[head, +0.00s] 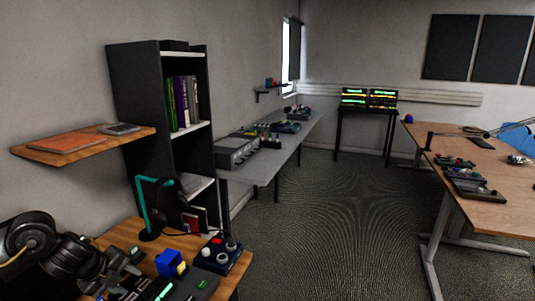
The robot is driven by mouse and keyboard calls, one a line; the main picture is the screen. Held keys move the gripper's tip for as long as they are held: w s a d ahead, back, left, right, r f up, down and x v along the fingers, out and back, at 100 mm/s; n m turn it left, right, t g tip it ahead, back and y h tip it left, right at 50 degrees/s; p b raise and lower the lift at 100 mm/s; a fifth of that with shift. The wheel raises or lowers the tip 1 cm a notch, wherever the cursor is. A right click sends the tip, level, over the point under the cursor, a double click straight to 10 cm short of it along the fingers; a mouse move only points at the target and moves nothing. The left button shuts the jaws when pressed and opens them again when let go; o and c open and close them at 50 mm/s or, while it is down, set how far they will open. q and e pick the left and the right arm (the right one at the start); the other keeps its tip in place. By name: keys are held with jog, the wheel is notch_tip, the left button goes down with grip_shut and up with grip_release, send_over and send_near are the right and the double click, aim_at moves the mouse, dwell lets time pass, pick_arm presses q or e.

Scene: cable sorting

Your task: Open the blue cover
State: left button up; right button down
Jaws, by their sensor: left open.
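A small blue block-like part (168,263), which looks like the blue cover, stands on the wooden bench (126,235) at the lower left, with a yellow piece (182,268) at its right side. I cannot tell if it is raised or closed. My left gripper (132,266) comes in from the lower left and is open. It is just left of the blue part, with a gap in the picture. Its fingers are dark and partly blend with the dark device (160,290) beneath. My right gripper is not in view.
A dark control box with knobs (217,256) stands right of the blue part. A teal stand with headphones (148,205) rises behind it. A wooden shelf (85,143) juts from the wall above. The carpet (335,225) between the benches is clear.

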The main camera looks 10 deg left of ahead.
pick_arm(q)
jog(key=d+f, duration=0.2)
jog(key=d, duration=0.2)
jog(key=d+f+t+h, duration=0.1)
jog(key=d+f, duration=0.1)
jog(key=d, duration=0.3)
jog(key=d+f+n+t+h, duration=0.1)
jog(key=d+f, duration=0.1)
jog(key=d, duration=0.2)
jog(key=shift+w+d+f, duration=0.2)
jog(key=shift+w, duration=0.15)
jog(key=s+d+f+n+t, duration=0.2)
jog(key=s+d+f+n, duration=0.2)
jog(key=s+d+n, duration=0.4)
jog(key=s+f+n+g+y, duration=0.2)
jog(key=s+f+n+g, duration=0.15)
jog(key=s+n, duration=0.45)
jog(key=s+f+n+g+y, duration=0.1)
jog(key=s+f+n+g, duration=0.3)
jog(key=s, duration=0.8)
jog(key=s+a+f+x, duration=0.1)
jog(key=s+x, duration=0.2)
jog(key=x, duration=1)
jog(key=s+x, duration=0.2)
jog(key=x, duration=1)
jog(key=s+a+f+g, duration=0.1)
jog(key=s+a+f, duration=0.3)
jog(key=s+f, duration=1.2)
jog(key=shift+s+y, duration=0.3)
jog(key=shift+s, duration=0.3)
